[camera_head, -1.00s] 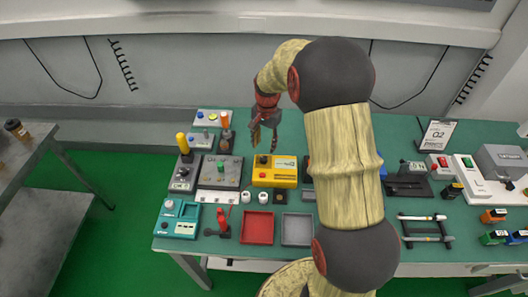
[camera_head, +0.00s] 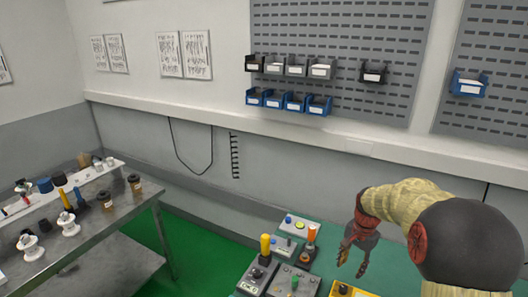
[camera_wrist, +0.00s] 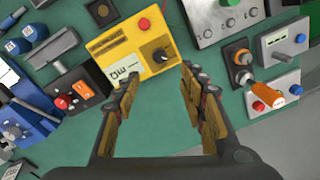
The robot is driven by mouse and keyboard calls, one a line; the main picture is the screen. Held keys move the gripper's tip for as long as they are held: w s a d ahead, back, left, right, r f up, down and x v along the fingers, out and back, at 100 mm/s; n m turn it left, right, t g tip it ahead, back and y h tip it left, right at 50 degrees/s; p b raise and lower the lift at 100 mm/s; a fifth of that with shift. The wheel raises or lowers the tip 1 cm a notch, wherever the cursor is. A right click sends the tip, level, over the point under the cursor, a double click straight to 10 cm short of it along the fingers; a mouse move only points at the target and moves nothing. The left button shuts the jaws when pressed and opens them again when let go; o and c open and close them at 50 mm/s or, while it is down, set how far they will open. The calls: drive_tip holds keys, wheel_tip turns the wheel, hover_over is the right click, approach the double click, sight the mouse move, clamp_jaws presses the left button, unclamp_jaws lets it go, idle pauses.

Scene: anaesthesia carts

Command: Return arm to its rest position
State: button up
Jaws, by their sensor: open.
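My gripper (camera_head: 357,250) is at the lower right of the head view, above the green workbench (camera_head: 335,235), with my arm bent behind it. In the wrist view my gripper (camera_wrist: 160,95) is open, with its two fingers apart and nothing between them but bare green bench top below. A yellow box (camera_wrist: 132,42) with a red button and a black knob lies just beyond the fingertips in the wrist view. Only a corner of that box shows at the bottom of the head view.
An orange-handled device (camera_wrist: 265,84) and a blue-and-red button box (camera_wrist: 272,96) lie right of the fingers. A dark box with a red button (camera_wrist: 68,98) lies left. A grey side table (camera_head: 100,215) stands at left. Blue bins (camera_head: 288,101) hang on the wall.

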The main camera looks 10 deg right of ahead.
drive_tip(key=s+a+r+n+t, duration=0.1)
drive_tip(key=s+a+r+n, duration=0.3)
drive_tip(key=s, duration=0.5)
drive_tip(key=s+a+r+n+t+b, duration=0.1)
drive_tip(key=s+a+r+n+t, duration=0.1)
drive_tip(key=s+a+r, duration=0.4)
drive_tip(key=s+a+r+n+t+b, duration=0.1)
drive_tip(key=s+a+r+n, duration=0.4)
drive_tip(key=s, duration=0.7)
drive_tip(key=shift+a+r+n+t, duration=0.3)
drive_tip(key=shift+a+r+t, duration=0.2)
drive_tip(key=shift+a, duration=0.35)
